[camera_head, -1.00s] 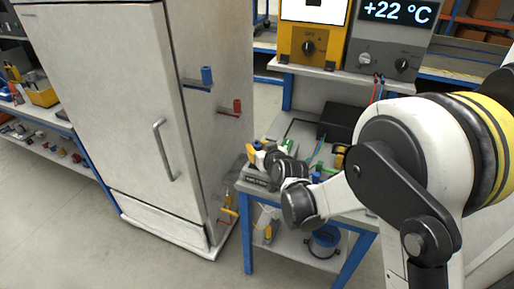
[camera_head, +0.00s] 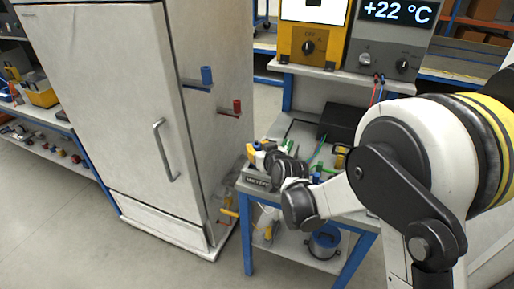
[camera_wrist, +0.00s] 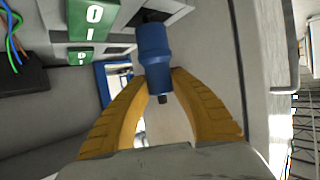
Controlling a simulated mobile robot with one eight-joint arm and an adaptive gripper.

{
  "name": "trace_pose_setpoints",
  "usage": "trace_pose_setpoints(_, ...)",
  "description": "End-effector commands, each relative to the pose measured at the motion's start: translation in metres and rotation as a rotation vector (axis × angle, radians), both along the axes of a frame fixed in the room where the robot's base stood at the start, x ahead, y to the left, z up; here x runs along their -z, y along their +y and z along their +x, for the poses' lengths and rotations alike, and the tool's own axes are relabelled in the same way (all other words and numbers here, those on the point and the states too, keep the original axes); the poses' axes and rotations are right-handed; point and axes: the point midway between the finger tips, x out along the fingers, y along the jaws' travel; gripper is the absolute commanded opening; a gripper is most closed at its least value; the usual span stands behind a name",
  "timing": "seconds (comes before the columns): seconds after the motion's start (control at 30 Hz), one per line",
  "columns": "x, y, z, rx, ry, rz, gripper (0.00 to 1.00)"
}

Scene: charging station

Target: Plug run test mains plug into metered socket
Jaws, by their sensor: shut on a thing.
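A blue mains plug (camera_wrist: 154,60) is held between the yellow fingertips of my gripper (camera_wrist: 158,80) in the wrist view. Its far end is against or just in front of a dark opening on a grey box (camera_wrist: 172,27); I cannot tell how deep it sits. Green switches (camera_wrist: 95,22) marked O and I are on the housing to its left. In the head view my gripper (camera_head: 258,150) is at the front left corner of the bench, above the box with the METER label (camera_head: 257,181). The plug is not clearly seen there.
A tall white cabinet (camera_head: 100,100) stands left of the bench, close to my gripper. Blue and red pegs (camera_head: 206,76) stick out of its side. Instruments (camera_head: 385,50) stand on the shelf behind. A blue canister (camera_head: 324,241) is on the lower shelf.

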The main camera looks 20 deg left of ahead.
Motion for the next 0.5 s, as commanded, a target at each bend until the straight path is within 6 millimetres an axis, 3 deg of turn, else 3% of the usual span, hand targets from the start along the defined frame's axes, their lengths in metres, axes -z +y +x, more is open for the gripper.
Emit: trace_pose_setpoints(0.5,0.013,0.0,0.0,0.0,0.0,0.0,0.0)
